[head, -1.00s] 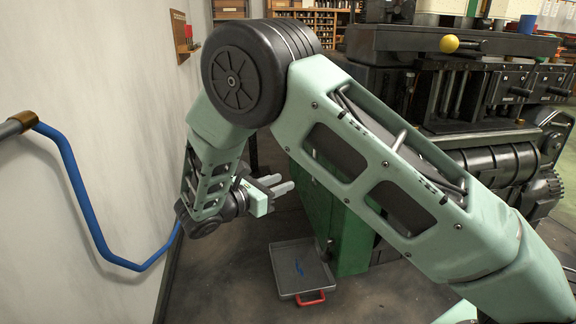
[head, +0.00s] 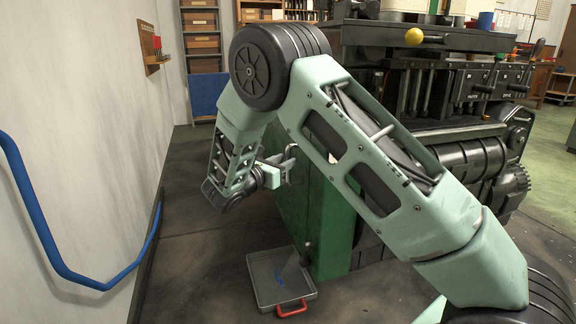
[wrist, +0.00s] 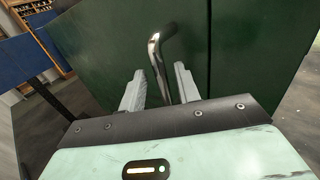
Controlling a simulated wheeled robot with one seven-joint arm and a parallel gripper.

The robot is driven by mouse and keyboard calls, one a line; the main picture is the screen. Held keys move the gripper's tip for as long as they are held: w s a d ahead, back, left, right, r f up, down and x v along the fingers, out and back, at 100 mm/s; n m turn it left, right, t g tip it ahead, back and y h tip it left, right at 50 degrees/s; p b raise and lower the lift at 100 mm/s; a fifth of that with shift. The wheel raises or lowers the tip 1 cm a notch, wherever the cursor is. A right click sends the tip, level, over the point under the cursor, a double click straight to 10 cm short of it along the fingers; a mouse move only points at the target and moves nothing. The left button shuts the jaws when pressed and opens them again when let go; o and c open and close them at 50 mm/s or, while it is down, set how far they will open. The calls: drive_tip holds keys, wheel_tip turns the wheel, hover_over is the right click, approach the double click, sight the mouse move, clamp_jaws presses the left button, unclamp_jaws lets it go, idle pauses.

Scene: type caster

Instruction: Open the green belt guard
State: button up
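The green belt guard (head: 328,232) stands on the floor against the left side of the dark machine, partly hidden behind my arm. In the wrist view its dark green face (wrist: 240,55) fills most of the picture, with a vertical seam right of centre. A bent metal handle (wrist: 158,62) sticks out from that face. My gripper (wrist: 159,84) is open, with its two grey fingers on either side of the handle's lower part and gaps visible beside it. In the head view my gripper (head: 286,163) is beside the guard's upper left; contact is hard to tell there.
A grey tray with a red handle (head: 281,281) lies on the floor in front of the guard. A blue pipe (head: 45,225) runs along the left wall. Open floor (head: 195,240) lies between wall and guard. A yellow-knobbed lever (head: 414,37) is on the machine top.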

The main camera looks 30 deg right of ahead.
drive_tip(key=shift+x, duration=1.3)
clamp_jaws()
drive_tip(key=shift+a, duration=0.1)
